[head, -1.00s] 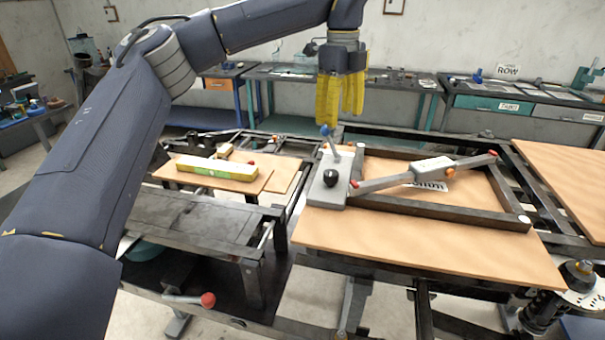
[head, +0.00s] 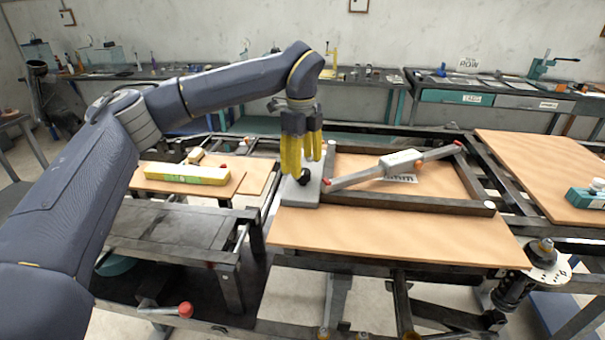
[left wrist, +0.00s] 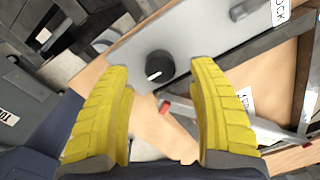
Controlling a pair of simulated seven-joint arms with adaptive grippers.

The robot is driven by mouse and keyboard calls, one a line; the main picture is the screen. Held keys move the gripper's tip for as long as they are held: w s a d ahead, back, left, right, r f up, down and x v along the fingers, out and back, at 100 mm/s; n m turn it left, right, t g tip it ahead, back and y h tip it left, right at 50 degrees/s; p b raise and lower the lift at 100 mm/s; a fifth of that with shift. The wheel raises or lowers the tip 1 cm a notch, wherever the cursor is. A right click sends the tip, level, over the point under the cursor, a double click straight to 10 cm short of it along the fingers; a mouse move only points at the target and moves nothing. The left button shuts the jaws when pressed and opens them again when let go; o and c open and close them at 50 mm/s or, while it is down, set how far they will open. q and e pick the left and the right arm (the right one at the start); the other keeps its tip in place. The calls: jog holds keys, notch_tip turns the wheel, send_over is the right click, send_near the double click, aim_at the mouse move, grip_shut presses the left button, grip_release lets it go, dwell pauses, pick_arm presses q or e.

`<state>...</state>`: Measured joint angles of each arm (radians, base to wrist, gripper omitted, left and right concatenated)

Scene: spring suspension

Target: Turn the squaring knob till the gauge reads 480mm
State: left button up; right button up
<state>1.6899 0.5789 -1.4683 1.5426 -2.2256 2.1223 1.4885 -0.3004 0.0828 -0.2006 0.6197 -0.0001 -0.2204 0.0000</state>
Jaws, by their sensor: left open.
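The squaring knob, a black round knob (head: 304,177) with a white mark, sits on a grey plate (head: 297,192) at the left corner of a dark square frame (head: 405,200). In the left wrist view the knob (left wrist: 160,67) lies between and beyond the yellow fingers, apart from both. My left gripper (head: 302,168) is open, points down and is over the plate. A grey gauge bar with red tips (head: 400,163) lies diagonally across the frame; its reading is too small to make out. My right gripper is not in view.
A yellow-green level (head: 187,174) lies on a board to the left. A red-knobbed lever (head: 185,310) is below it. A teal device (head: 588,194) stands on the right board (head: 540,170). The wooden board in front of the frame (head: 400,235) is clear.

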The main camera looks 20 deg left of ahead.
aim_at(303, 171)
pick_arm(q)
jog(key=shift+f, duration=1.75)
grip_shut()
